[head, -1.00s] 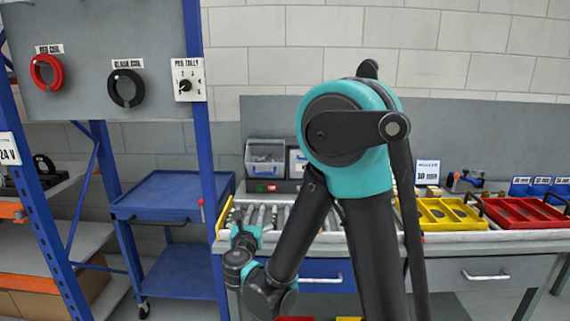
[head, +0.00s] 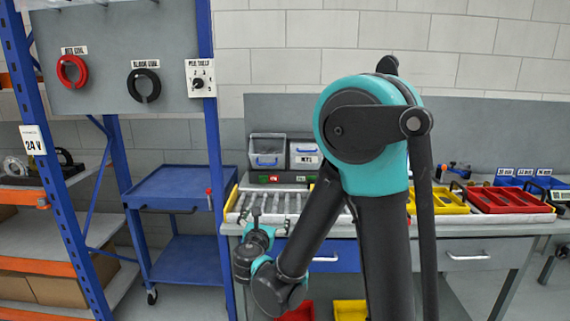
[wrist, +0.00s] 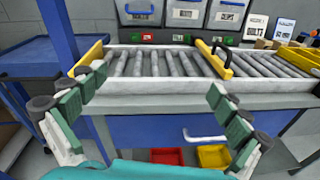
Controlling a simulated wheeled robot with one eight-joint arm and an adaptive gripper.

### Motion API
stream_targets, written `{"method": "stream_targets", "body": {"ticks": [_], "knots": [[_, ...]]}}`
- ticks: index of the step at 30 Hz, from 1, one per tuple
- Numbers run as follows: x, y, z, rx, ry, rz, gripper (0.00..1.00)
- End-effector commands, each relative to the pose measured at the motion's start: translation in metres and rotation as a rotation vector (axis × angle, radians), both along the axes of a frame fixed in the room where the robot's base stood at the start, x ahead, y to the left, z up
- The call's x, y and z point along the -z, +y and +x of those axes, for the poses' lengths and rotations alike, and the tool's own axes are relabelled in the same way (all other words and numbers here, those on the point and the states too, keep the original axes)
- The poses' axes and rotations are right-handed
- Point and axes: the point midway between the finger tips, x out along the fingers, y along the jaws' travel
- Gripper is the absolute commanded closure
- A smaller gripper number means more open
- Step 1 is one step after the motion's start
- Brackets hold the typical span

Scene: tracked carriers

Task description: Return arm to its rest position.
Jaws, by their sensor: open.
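My gripper (wrist: 150,97) is open and empty in the wrist view, its two green-padded fingers spread wide in front of the roller conveyor (wrist: 180,88). Nothing is between the fingers. In the head view my teal and black arm stands folded in the middle, with the wrist hanging low at the left of the upper arm. The gripper's fingertips (head: 258,217) show small there, pointing toward the conveyor's front edge (head: 290,228). The arm hides part of the bench.
A blue cart (head: 180,188) stands left of the bench. A blue rack with a red coil (head: 72,84) and a black coil (head: 131,86) is at the left. Yellow (head: 447,211) and red trays (head: 500,206) lie on the right. Red (wrist: 166,156) and yellow bins (wrist: 213,156) sit below.

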Motion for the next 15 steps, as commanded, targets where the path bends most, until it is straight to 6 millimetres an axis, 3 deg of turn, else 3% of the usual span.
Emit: {"method": "stream_targets", "body": {"ticks": [8,15], "knots": [[0.02,-0.069,0.002,0.163,0.099,0.284,0.0],[0.055,-0.156,-0.019,0.441,0.194,0.723,0.0]]}}
